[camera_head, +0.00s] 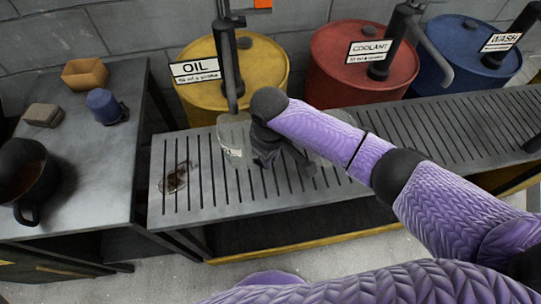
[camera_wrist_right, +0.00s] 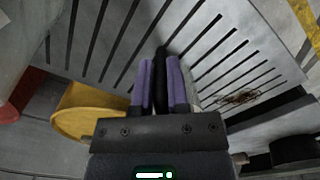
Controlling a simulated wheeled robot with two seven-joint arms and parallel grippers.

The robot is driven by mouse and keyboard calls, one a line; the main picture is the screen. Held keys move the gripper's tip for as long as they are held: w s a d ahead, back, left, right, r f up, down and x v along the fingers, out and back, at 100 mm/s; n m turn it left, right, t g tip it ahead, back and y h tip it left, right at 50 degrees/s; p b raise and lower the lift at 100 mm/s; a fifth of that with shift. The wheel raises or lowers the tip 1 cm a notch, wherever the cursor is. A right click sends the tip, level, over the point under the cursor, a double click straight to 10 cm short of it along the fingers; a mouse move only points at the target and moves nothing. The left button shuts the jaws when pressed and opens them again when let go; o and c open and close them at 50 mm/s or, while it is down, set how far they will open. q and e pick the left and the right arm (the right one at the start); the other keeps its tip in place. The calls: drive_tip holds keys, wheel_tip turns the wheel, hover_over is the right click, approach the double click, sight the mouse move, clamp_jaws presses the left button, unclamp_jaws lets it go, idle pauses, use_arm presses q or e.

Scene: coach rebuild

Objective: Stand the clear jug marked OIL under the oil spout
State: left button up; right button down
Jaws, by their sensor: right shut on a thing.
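The clear jug (camera_head: 231,140) with a white label stands or hangs at the slatted rack, just below the black oil spout (camera_head: 229,75). The spout comes down in front of the yellow drum (camera_head: 265,68), which carries an OIL sign (camera_head: 195,71). My right gripper (camera_head: 262,152) is at the jug's right side. In the right wrist view my right gripper (camera_wrist_right: 161,82) has its purple fingers shut on a dark upright piece, seemingly the jug's handle (camera_wrist_right: 161,62). I cannot tell whether the jug's base touches the rack. My left gripper is not in view.
The slatted rack (camera_head: 215,190) has a brown oil stain (camera_head: 176,179) at its left. Another clear vessel (camera_head: 338,118) is partly hidden behind my arm. Red (camera_head: 335,45) and blue (camera_head: 455,35) drums stand at the right. A side table (camera_head: 95,165) holds a dark mug (camera_head: 25,180).

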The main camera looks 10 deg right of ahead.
drive_tip(key=c, duration=0.7)
unclamp_jaws()
drive_tip(key=shift+c, duration=0.2)
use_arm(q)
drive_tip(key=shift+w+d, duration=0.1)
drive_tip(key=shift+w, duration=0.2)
use_arm(e)
drive_tip(key=shift+o, duration=0.6)
wheel_tip(320, 180, up, 7)
drive_tip(key=p, duration=0.3)
drive_tip(key=shift+p, duration=0.35)
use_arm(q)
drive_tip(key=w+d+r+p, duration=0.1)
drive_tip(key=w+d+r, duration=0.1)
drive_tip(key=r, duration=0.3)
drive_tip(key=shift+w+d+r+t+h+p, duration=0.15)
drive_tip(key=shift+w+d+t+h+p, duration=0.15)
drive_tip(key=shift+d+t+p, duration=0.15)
use_arm(e)
wheel_tip(320, 180, up, 5)
drive_tip(key=shift+a+r, duration=0.1)
